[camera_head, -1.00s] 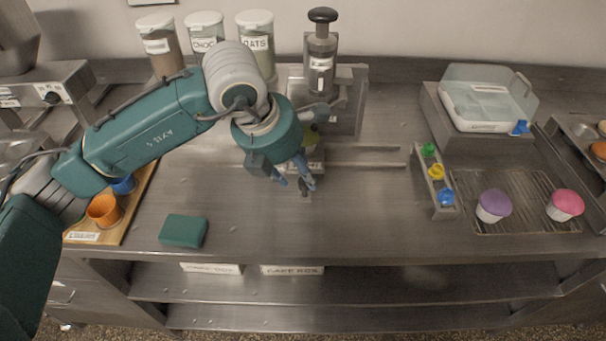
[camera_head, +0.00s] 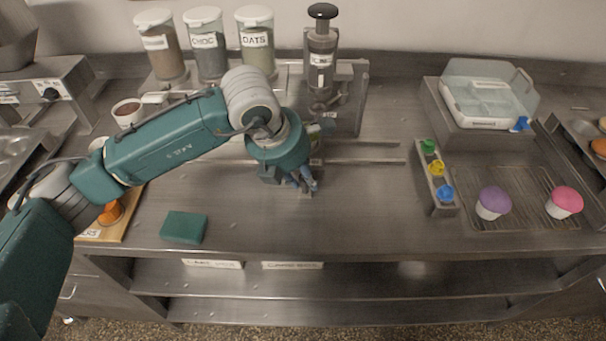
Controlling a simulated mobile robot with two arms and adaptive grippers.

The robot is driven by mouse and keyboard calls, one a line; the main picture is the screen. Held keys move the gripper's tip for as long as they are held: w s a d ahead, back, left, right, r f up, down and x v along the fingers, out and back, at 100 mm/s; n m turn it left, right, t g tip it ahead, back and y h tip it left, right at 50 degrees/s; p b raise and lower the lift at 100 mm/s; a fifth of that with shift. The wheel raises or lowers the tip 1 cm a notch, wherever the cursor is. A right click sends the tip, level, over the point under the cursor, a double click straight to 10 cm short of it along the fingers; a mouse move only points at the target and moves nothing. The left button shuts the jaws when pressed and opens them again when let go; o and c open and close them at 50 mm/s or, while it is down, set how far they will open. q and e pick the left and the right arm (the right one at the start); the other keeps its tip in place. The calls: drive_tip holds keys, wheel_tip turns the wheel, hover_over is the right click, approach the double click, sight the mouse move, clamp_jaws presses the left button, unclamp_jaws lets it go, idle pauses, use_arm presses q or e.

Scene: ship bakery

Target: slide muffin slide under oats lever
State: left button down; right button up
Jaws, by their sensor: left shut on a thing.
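My left gripper (camera_head: 304,184) is low over the counter in front of the dispenser rack, its fingers close together. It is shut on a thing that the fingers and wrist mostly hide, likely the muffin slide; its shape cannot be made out. Slide rails (camera_head: 365,152) run left and right behind the gripper. The oats jar (camera_head: 256,42) stands at the back, with a white lid and pale contents. The lever under it is hidden behind my arm. A plunger dispenser (camera_head: 321,60) stands right of the oats jar. My right gripper is out of view.
The choc jar (camera_head: 207,45) stands left of the oats. A green sponge (camera_head: 184,227) lies at the front left. A rack (camera_head: 436,178) of coloured pieces, a purple muffin (camera_head: 493,202) and a pink muffin (camera_head: 564,202) are at the right. The front middle counter is clear.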

use_arm(q)
drive_tip(key=a+b, duration=0.4)
drive_tip(key=a, duration=0.5)
drive_tip(key=shift+w+a, duration=0.1)
drive_tip(key=shift+a, duration=0.4)
drive_tip(key=shift+r, duration=0.15)
drive_tip(key=c, duration=1.5)
unclamp_jaws()
drive_tip(key=shift+o, duration=0.2)
drive_tip(key=v, duration=1.2)
